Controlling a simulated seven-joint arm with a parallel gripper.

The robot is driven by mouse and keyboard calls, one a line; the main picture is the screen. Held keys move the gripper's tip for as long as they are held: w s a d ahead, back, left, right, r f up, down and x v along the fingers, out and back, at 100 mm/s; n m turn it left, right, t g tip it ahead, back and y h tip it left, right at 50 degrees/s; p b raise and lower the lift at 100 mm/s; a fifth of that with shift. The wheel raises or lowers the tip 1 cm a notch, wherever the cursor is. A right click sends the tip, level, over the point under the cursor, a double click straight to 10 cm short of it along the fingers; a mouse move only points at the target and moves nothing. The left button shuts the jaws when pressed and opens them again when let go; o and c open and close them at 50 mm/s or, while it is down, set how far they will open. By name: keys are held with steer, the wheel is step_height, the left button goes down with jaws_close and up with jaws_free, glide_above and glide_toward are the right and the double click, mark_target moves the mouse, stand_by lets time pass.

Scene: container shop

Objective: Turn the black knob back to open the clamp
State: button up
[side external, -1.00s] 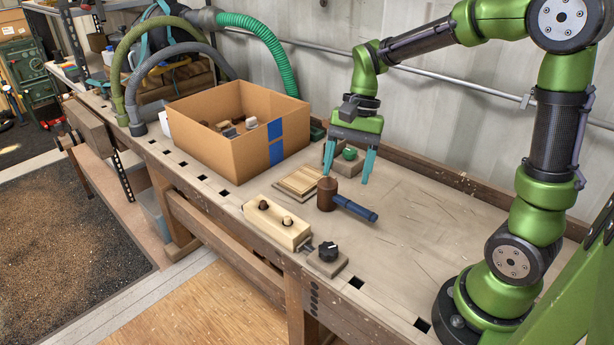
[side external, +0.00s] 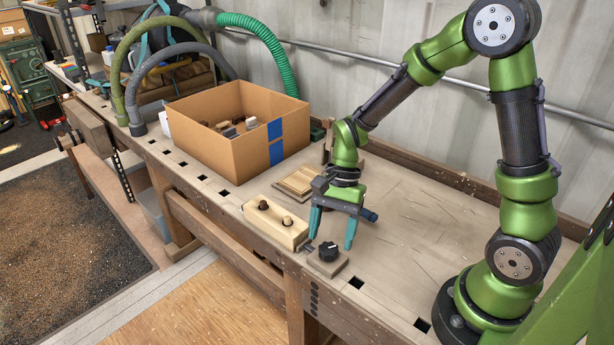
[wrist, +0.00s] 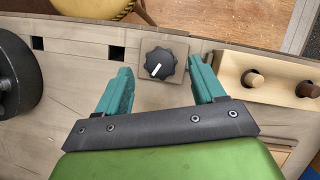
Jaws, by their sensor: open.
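The black knob (side external: 329,251) sits on a small wooden base (side external: 327,263) near the bench's front edge. In the wrist view the knob (wrist: 160,64) has a white pointer line aimed toward the lower left. My gripper (side external: 331,242) is open above and just behind the knob, with its teal fingers spread. In the wrist view the knob lies beyond the gap between the two fingertips (wrist: 160,75), touching neither.
A cardboard box (side external: 235,130) with several blocks stands at the back left. A wooden plate (side external: 298,183) lies behind the peg block. A mallet's handle end (side external: 370,215) shows behind my gripper, its head mostly hidden. The bench is clear to the right.

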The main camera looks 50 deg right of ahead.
mark_target(328, 253)
steer(key=shift+x, duration=1.2)
steer(key=c, duration=1.1)
steer(key=shift+o, duration=0.2)
